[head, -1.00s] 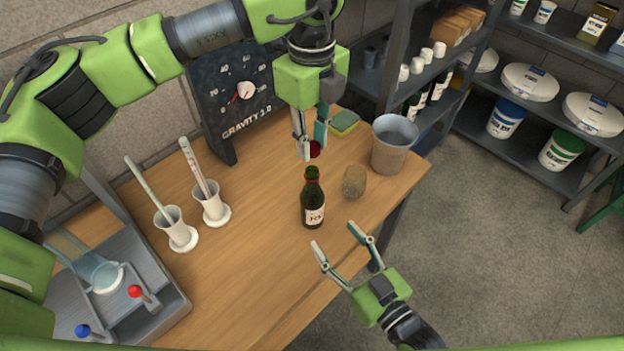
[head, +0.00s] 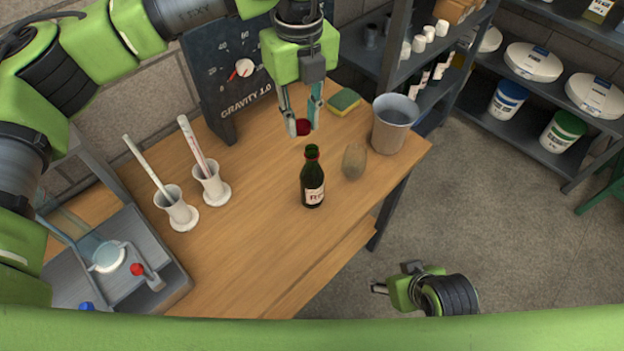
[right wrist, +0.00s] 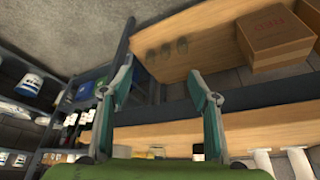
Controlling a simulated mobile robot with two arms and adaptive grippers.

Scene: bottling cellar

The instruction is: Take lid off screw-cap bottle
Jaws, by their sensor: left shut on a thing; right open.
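The dark green bottle (head: 312,180) stands upright on the wooden table, with a pale label and its mouth uncovered by the lid. The dark red lid (head: 303,127) is between the fingertips of my left gripper (head: 301,124), which is shut on it above and behind the bottle, apart from its neck. My right gripper (head: 380,289) is beyond the table's front right edge, low in the head view and partly hidden by its own arm. In the right wrist view its two fingers (right wrist: 163,95) are spread apart with nothing between them.
A glass (head: 355,161) stands right of the bottle, with a grey bucket (head: 393,125) behind it. A sponge (head: 343,101) lies at the back. Two white cylinders (head: 211,186) with rods stand left, near a metal tray (head: 177,287). The table's front middle is clear.

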